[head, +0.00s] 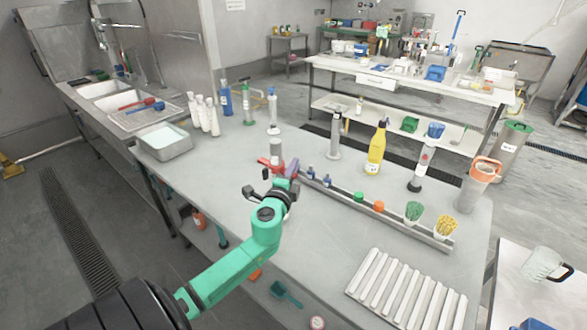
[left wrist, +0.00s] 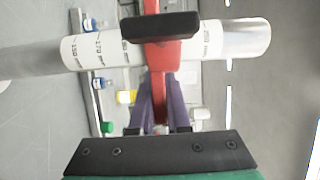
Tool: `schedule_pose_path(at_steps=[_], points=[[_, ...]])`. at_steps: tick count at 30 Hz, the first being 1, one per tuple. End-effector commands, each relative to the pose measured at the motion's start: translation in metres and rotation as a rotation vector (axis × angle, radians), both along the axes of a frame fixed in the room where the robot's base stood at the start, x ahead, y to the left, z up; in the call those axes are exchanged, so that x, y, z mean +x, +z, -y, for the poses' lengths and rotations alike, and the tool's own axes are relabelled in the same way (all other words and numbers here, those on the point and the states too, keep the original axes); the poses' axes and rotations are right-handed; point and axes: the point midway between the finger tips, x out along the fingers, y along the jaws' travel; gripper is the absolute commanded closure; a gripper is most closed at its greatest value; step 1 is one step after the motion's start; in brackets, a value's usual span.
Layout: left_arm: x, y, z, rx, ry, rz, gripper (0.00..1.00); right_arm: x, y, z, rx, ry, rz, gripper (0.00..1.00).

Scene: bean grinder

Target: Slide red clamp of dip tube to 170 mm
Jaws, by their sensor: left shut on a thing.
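The dip tube (left wrist: 100,48) lies across the left wrist view, with a white scale of printed mm marks; in the head view its grey upper part (head: 276,149) stands upright. The red clamp (left wrist: 164,55) sits around the tube, over the scale, with a black bar (left wrist: 160,26) across it. A mark that looks like 170 mm is left of the clamp, apart from it; marks that look like 230 and 250 are to its right. My left gripper (left wrist: 162,108), with purple fingers, is shut on the clamp's red stem. It also shows in the head view (head: 285,170). My right gripper is not in view.
A ribbed white rack (head: 405,290) lies at front right. Bare tabletop is between.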

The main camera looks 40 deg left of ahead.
Motion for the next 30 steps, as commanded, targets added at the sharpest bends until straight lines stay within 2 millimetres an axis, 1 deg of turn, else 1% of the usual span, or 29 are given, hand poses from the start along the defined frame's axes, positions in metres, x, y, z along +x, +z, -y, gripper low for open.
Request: schedule_pose_path(at_steps=[15,17,19,24,25,27,30], points=[[0.000,-0.002,0.000,0.000,0.000,-0.001,1.00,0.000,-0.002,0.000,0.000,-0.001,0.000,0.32],[0.000,-0.008,0.000,-0.001,0.001,-0.001,1.00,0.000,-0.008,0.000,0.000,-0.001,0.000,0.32],[0.000,-0.020,0.000,-0.002,0.001,-0.001,1.00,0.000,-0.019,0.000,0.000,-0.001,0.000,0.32],[0.000,-0.056,0.000,-0.003,0.000,-0.003,1.00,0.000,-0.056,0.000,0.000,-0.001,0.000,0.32],[0.000,-0.060,0.000,-0.004,0.000,-0.002,1.00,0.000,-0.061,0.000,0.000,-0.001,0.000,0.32],[0.000,-0.066,0.000,-0.003,0.000,-0.003,1.00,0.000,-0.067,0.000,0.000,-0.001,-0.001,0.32],[0.000,-0.063,0.000,-0.001,0.000,-0.001,1.00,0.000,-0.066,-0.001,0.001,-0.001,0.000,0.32]])
